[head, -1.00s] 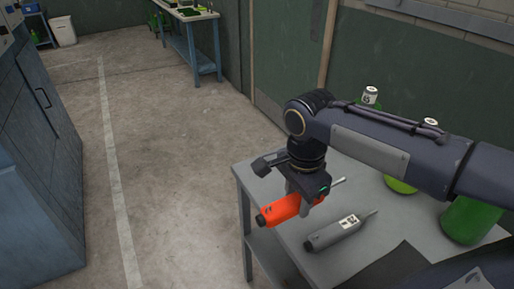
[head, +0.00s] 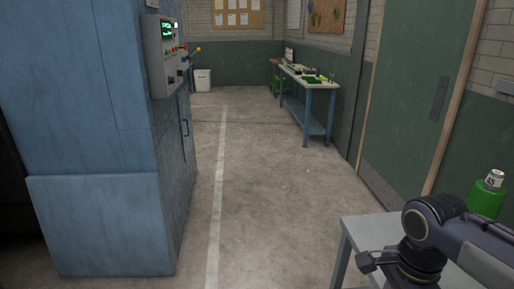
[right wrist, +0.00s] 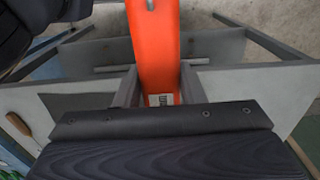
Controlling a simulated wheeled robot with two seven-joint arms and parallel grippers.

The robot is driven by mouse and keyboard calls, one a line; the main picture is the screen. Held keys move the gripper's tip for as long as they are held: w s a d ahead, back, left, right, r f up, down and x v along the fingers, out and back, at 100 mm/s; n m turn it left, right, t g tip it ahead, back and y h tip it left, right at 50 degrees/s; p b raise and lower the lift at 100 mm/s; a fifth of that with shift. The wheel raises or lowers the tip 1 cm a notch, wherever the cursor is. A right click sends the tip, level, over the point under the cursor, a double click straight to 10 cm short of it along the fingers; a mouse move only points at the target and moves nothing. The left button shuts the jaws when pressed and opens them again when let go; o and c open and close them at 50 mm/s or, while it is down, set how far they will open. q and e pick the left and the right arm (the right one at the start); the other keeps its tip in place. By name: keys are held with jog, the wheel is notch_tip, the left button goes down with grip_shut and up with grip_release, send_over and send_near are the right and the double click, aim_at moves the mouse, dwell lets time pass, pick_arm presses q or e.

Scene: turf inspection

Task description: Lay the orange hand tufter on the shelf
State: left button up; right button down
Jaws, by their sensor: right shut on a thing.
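The orange hand tufter (right wrist: 153,45) is between the two fingers of my right gripper (right wrist: 160,85) in the right wrist view. The fingers are shut on its body, and a small white label shows between them. In the head view the wrist above my right gripper shows at the lower right, over the grey table (head: 370,235); the fingers and the tufter are out of that picture. A blue workbench (head: 312,84) at the back has a lower shelf (head: 305,117). I cannot tell which shelf the task means. My left gripper is not in view.
A green bottle with a white cap (head: 486,200) stands at the right. A blue cabinet (head: 95,215) with a control panel (head: 165,55) fills the left. A white bin (head: 203,80) stands at the back. The concrete floor between is clear.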

jog(key=w+a+f+n, duration=0.2)
jog(key=w+f+n, duration=0.6)
jog(key=f, duration=0.1)
jog(key=w+a+f+n, duration=0.3)
jog(key=w+f+n, duration=0.6)
jog(key=s+f, duration=0.3)
jog(key=f, duration=0.2)
jog(key=shift+s, duration=0.4)
